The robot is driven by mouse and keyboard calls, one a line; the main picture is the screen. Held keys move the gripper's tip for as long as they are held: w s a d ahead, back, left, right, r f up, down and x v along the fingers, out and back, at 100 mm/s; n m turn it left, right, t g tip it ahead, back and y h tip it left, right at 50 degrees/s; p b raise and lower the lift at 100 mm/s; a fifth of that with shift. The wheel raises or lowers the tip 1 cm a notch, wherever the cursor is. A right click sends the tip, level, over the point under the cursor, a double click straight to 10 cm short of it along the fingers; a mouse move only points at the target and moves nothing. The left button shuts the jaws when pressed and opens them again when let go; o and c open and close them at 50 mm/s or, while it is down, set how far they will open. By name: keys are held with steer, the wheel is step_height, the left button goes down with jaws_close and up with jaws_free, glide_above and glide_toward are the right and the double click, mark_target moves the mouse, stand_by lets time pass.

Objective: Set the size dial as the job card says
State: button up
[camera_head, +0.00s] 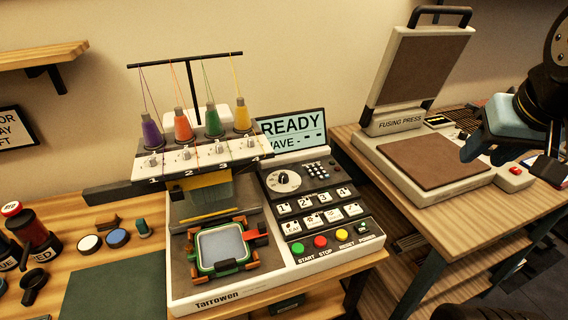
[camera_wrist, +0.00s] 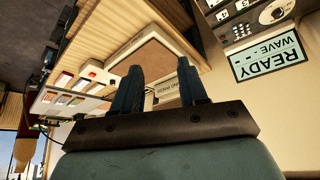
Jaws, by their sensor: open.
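The machine's screen (camera_head: 293,130) reads "READY" and "WAVE" followed by dashes. My gripper (camera_wrist: 166,88) is open and empty, its two dark fingers apart in front of the fusing press. In the head view my arm is at the far right, well away from the dial. I cannot make out a job card.
The fusing press (camera_head: 420,160) stands open on the right table, its lid raised. Below the dial are numbered and pattern keys and start, stop and reset buttons (camera_head: 320,242). Thread cones (camera_head: 184,125) stand above the machine's left side. Bobbins and a green mat (camera_head: 115,285) lie at left.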

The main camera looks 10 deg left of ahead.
steer(key=shift+d, duration=0.2)
steer(key=shift+o, duration=1.2)
steer(key=shift+w, duration=0.2)
steer(key=n+g+y, duration=0.5)
steer(key=n+g, duration=0.1)
steer(key=n, duration=1.4)
glide_toward(284, 175)
steer(key=shift+h, duration=0.3)
steer(key=shift+a+x, duration=0.1)
steer(key=shift+x, duration=2)
steer(key=shift+a+x, duration=0.15)
steer(key=shift+x, duration=1.95)
steer(key=shift+w+r, duration=0.1)
